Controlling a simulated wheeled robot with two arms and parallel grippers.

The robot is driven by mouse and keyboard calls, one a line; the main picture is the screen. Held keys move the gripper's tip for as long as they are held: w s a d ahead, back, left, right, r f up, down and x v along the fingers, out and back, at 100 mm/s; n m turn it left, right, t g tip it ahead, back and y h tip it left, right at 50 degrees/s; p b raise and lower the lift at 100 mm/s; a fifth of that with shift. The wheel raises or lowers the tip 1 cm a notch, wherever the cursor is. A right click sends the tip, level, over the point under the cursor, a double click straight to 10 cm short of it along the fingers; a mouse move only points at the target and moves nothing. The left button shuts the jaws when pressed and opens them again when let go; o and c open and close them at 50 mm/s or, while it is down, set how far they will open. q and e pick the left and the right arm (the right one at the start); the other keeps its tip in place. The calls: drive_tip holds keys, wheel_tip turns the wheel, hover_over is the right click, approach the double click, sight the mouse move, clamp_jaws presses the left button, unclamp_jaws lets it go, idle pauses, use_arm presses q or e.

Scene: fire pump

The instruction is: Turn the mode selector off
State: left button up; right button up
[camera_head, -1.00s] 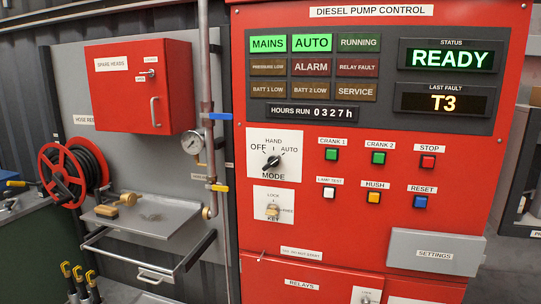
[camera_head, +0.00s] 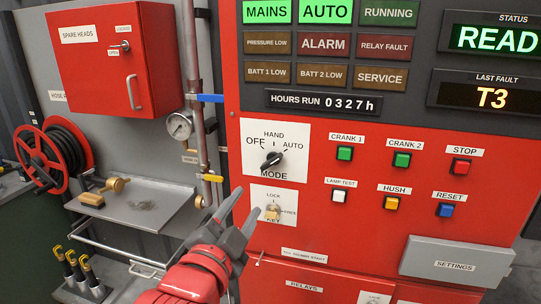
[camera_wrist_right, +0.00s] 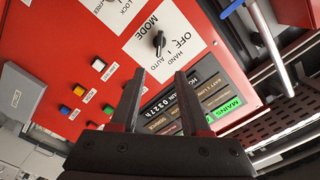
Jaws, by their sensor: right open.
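The mode selector (camera_head: 271,160) is a black knob on a white plate marked OFF, HAND and AUTO. Its pointer appears turned up and right, toward AUTO, and the AUTO lamp (camera_head: 325,11) is lit green. My right gripper (camera_head: 245,204) is open and empty, below and left of the knob in the head view, apart from it. In the right wrist view the knob (camera_wrist_right: 159,42) shows just beyond the gap between the two open fingertips (camera_wrist_right: 160,74). My left gripper is not in view.
A key switch (camera_head: 272,211) sits just below the mode plate, close to my right fingers. Push buttons lie to its right, including the red stop button (camera_head: 461,166). A pipe with a gauge (camera_head: 180,126) and blue lever (camera_head: 210,98) runs left of the panel, beside a metal shelf (camera_head: 150,207).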

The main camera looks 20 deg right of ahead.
sight(271, 164)
drive_tip(key=p+x, duration=0.6)
drive_tip(key=x, duration=1)
drive_tip(key=shift+s+d+r, duration=0.1)
drive_tip(key=shift+s+d, duration=0.05)
drive_tip(key=shift+w+d, duration=0.25)
drive_tip(key=shift+w, duration=0.3)
clamp_jaws()
